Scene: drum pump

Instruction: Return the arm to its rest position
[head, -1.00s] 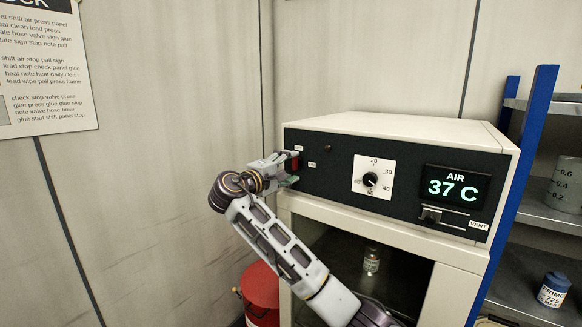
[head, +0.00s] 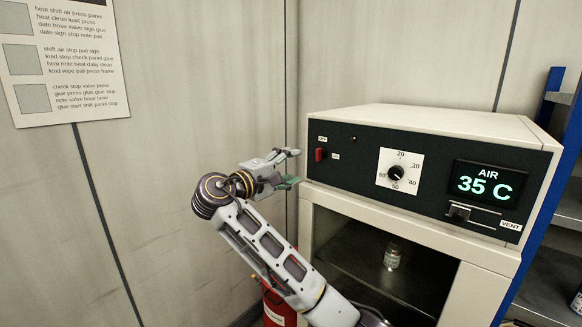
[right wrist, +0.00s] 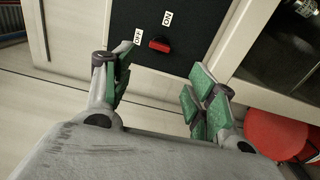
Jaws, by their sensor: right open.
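My right gripper (head: 290,168) is open and empty in the head view, just left of the oven's control panel and apart from it. The red switch (head: 320,154) also shows in the head view at the panel's left end. The white oven (head: 440,118) has a dark panel with a dial (head: 397,172) and a display (head: 486,185) reading AIR 35 C. My left gripper is not in view.
A small jar (head: 392,258) stands inside the oven behind its window. A red container (head: 278,308) stands low beside the oven, partly behind my arm. Blue-framed shelving (head: 570,150) is at the right. A text sign (head: 62,60) hangs on the left wall.

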